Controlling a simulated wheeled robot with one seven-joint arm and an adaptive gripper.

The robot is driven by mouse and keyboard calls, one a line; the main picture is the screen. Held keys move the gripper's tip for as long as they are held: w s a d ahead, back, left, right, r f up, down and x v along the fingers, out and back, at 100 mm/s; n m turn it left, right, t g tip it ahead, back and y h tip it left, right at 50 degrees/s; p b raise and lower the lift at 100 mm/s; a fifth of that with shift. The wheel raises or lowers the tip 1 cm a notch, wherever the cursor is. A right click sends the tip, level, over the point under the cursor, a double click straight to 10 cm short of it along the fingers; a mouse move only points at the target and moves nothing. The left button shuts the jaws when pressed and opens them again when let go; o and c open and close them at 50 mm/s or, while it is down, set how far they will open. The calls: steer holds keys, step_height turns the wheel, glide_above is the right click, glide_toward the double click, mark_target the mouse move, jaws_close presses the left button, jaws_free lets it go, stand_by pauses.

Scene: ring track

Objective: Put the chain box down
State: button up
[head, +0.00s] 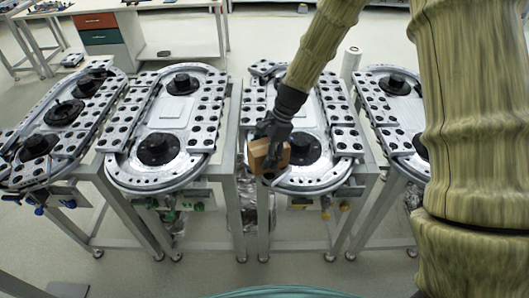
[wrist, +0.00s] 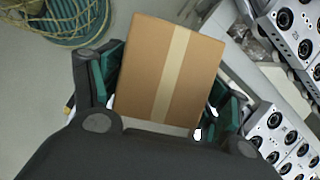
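The chain box is a small brown cardboard box (head: 269,156) with a lighter tape strip. My gripper (head: 266,140) is at the front edge of the third ring track table in the head view. In the wrist view the box (wrist: 170,72) sits between the two green-padded fingers of my gripper (wrist: 168,95), which are closed against its sides. The box is tilted and appears held in front of and over the near end of the track (head: 318,172). Whether its underside touches anything is hidden.
Other track tables stand on both sides, such as the second one (head: 160,180). A white roll (head: 350,62) stands behind.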

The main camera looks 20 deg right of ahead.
steer(key=shift+r, duration=0.15)
steer(key=shift+b+v, duration=1.4)
steer(key=shift+v, duration=4.55)
